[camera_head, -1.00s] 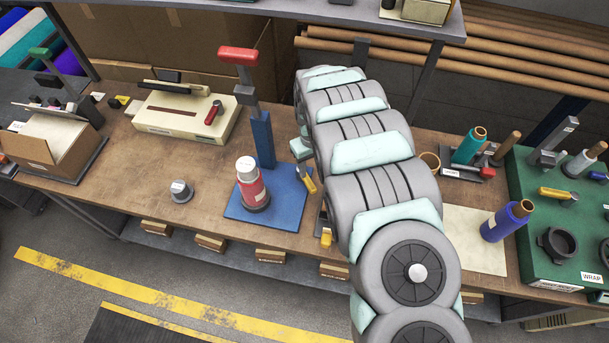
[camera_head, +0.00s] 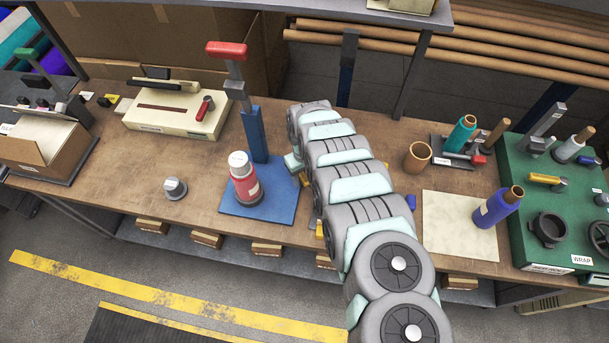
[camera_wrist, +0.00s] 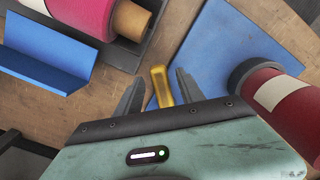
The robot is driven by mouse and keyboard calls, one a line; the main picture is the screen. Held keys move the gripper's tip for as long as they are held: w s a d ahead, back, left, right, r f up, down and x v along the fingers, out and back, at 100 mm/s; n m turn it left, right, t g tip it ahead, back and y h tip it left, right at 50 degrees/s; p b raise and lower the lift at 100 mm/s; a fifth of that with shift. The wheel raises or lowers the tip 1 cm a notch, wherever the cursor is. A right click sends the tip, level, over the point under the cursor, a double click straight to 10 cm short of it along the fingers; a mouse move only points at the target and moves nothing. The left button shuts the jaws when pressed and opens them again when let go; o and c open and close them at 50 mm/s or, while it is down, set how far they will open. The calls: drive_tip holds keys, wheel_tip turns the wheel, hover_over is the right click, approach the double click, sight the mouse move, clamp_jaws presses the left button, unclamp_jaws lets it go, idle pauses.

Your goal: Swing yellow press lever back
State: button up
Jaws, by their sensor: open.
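The yellow lever (camera_wrist: 162,87) shows in the wrist view as a short bar between the two dark fingers of my gripper (camera_wrist: 161,76). The fingers are spread, with a gap on each side of it; I cannot tell whether they touch it. The lever is at the edge of the press's blue base plate (camera_wrist: 222,40). In the head view the press has a blue post (camera_head: 256,135) and a red-topped upright handle (camera_head: 227,50). A red roll with a white band (camera_head: 243,180) stands on its plate. My arm hides the lever and my fingertips in the head view.
In the wrist view a pink roll (camera_wrist: 85,12) on a dark holder and a blue angled piece (camera_wrist: 45,50) lie left of my fingers. In the head view a brown cup (camera_head: 417,157), blue roll (camera_head: 497,208) and green board (camera_head: 530,225) are to the right.

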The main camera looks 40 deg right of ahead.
drive_tip(key=shift+c, duration=0.5)
clamp_jaws()
idle(0.9)
